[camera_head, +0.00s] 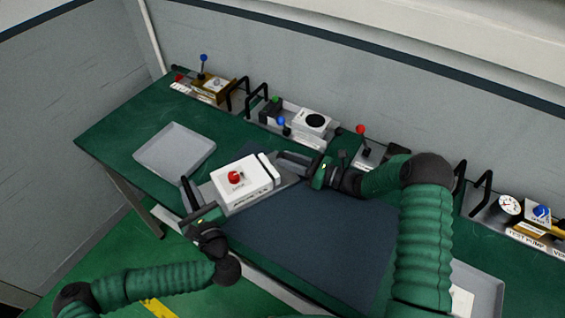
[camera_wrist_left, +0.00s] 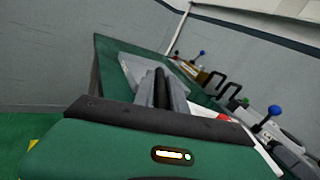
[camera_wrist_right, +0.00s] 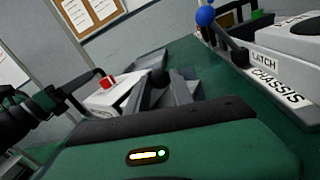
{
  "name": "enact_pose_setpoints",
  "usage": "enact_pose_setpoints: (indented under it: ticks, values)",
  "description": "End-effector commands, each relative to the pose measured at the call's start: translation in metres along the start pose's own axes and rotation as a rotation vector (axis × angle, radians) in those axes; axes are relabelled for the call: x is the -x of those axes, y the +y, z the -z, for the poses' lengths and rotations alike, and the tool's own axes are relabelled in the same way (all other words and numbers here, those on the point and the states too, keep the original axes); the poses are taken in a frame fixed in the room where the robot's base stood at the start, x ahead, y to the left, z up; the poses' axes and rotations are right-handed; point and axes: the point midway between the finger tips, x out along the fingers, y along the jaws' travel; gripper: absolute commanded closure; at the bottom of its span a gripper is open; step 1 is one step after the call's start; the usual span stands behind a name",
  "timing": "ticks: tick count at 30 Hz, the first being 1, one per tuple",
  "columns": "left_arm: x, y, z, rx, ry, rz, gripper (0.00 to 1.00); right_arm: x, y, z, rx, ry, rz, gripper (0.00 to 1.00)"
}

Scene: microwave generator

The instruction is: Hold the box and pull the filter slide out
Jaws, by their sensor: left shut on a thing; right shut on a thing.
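The white box (camera_head: 238,186) with a red knob on top sits on a grey base at the left end of the dark mat. My left gripper (camera_head: 187,192) is shut at its left side, apparently on the box's edge; the exact contact is hidden. A narrow white plate (camera_head: 268,166), seemingly the front of the filter slide, stands along the box's right side with a thin dark gap between them. My right gripper (camera_head: 285,158) is shut on the slide's side, from the right. The box with its red knob (camera_wrist_right: 108,83) also shows in the right wrist view, partly behind the fingers.
An empty grey tray (camera_head: 175,150) lies left of the box on the green bench. Fixtures with levers, such as the latch chassis (camera_head: 300,122), line the back wall. The dark mat (camera_head: 315,235) in front is clear. Another tray (camera_head: 480,290) is at the lower right.

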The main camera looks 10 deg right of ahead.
Motion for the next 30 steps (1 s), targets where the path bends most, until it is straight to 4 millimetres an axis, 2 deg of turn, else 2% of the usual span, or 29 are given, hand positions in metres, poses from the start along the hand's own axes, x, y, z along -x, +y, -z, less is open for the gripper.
enact_pose_setpoints:
  ticks: [1,3,7,11,18,19,21,24,30]
  values:
    - [0.001,0.003,0.005,-0.004,0.009,-0.007,1.00,0.010,-0.015,-0.001,0.005,0.000,0.015,1.00]
    - [0.001,0.003,0.005,-0.005,0.009,-0.007,1.00,0.019,-0.028,-0.004,0.004,-0.001,0.015,1.00]
    - [0.001,0.003,0.005,-0.005,0.009,-0.008,1.00,0.032,-0.046,-0.007,0.002,0.001,0.014,1.00]
    - [0.000,0.003,0.004,-0.005,0.008,-0.008,1.00,0.037,-0.053,-0.009,0.001,0.003,0.013,1.00]
    - [0.000,0.003,0.004,-0.005,0.008,-0.008,1.00,0.037,-0.052,-0.009,0.001,0.004,0.011,1.00]
    - [0.000,0.003,0.004,-0.005,0.008,-0.008,1.00,0.036,-0.052,-0.009,0.001,0.004,0.011,0.69]
    - [0.000,0.003,0.004,-0.005,0.008,-0.008,1.00,0.036,-0.052,-0.009,0.001,0.004,0.010,0.60]
    - [0.000,0.003,0.004,-0.004,0.008,-0.007,1.00,0.036,-0.051,-0.009,0.001,0.003,0.009,0.50]
    - [0.000,0.003,0.004,-0.004,0.008,-0.007,1.00,0.035,-0.051,-0.009,0.001,0.002,0.008,0.50]
